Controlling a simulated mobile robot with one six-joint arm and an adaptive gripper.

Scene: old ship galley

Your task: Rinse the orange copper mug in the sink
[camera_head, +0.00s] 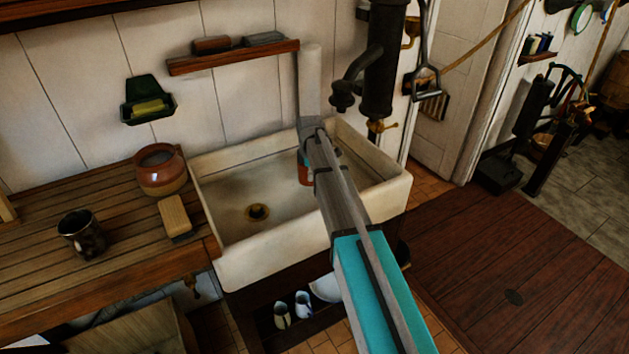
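An orange-brown piece, which looks like part of the copper mug (304,175), shows inside the sink just left of my arm. Most of it is hidden behind the arm. My arm reaches from the lower right over the sink's front rim. A small teal patch, likely part of my gripper (306,157), shows right above the orange piece. The fingers are hidden, so I cannot tell whether they hold the mug.
A dark hand pump (380,65) with a spout stands behind the sink at the right. A dark metal mug (82,233), a brown pot (160,170) and a brush or block (174,215) stand on the wooden counter (130,255). A wall shelf (233,57) hangs above. Floor at right is clear.

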